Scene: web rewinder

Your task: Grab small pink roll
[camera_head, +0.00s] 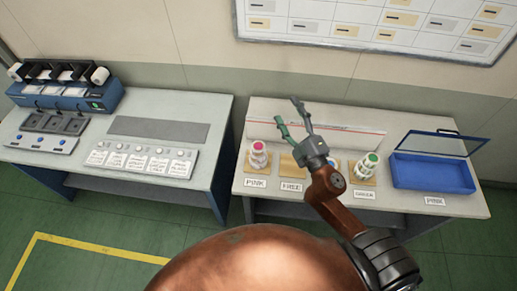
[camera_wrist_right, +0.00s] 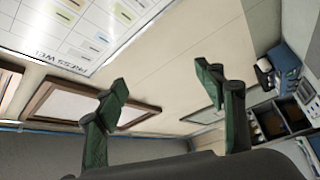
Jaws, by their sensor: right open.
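A small pink-topped roll (camera_head: 258,153) stands upright on a tan pad above the PINK label at the left of the right-hand table. My right gripper (camera_head: 293,113) is raised above that table, to the right of the pink roll and apart from it. Its green fingers are spread open and empty. In the right wrist view the open gripper (camera_wrist_right: 166,80) faces the wall, with no roll between its fingers. My left gripper is not in view.
A green-topped roll (camera_head: 370,161) stands above the GREEN label. An empty pad (camera_head: 292,166) lies above FREE. An open blue box (camera_head: 432,174) sits at the right. The left table (camera_head: 215,140) holds a blue machine (camera_head: 68,92).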

